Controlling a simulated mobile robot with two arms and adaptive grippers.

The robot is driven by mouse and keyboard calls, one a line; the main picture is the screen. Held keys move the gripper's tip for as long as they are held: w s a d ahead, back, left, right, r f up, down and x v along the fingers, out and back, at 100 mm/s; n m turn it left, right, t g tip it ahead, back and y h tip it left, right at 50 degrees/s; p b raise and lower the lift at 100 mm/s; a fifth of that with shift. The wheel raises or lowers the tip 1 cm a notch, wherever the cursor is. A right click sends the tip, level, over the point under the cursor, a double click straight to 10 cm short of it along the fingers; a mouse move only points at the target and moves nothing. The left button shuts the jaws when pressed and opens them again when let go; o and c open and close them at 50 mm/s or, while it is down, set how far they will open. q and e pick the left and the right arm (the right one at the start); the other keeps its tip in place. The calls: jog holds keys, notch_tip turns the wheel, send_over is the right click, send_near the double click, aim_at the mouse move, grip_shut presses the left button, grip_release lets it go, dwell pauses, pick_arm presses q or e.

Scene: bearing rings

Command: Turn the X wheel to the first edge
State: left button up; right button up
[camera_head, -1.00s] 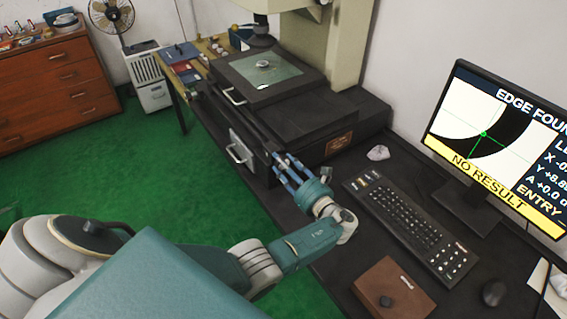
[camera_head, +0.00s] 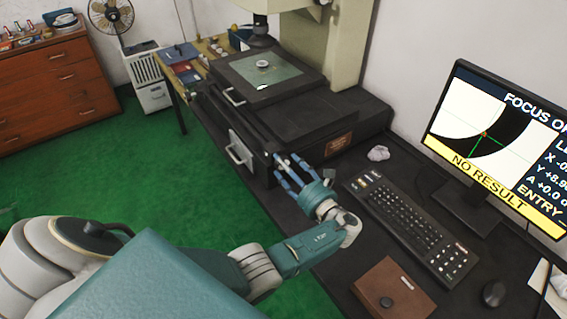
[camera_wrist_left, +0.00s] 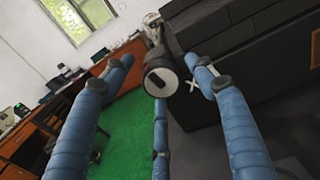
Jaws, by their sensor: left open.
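The X wheel (camera_wrist_left: 160,78) is a dark round knob with a pale rim, on the dark measuring machine (camera_head: 300,125). A white X mark (camera_wrist_left: 194,86) shows beside it. My left gripper (camera_head: 284,164) is at the machine's front right corner. In the left wrist view its blue fingers (camera_wrist_left: 160,105) are spread around the wheel, open; I cannot tell whether any finger touches it. In the head view I cannot make out the wheel at the fingers. A small ring (camera_head: 262,64) lies on the glass stage (camera_head: 275,76). My right gripper is out of view.
The monitor (camera_head: 500,145) shows a dark arc with green lines, "FOCUS O…" cut off at the edge, and a yellow "NO RESULT" bar.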

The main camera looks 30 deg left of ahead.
pick_arm(q)
jog(key=v, duration=0.6)
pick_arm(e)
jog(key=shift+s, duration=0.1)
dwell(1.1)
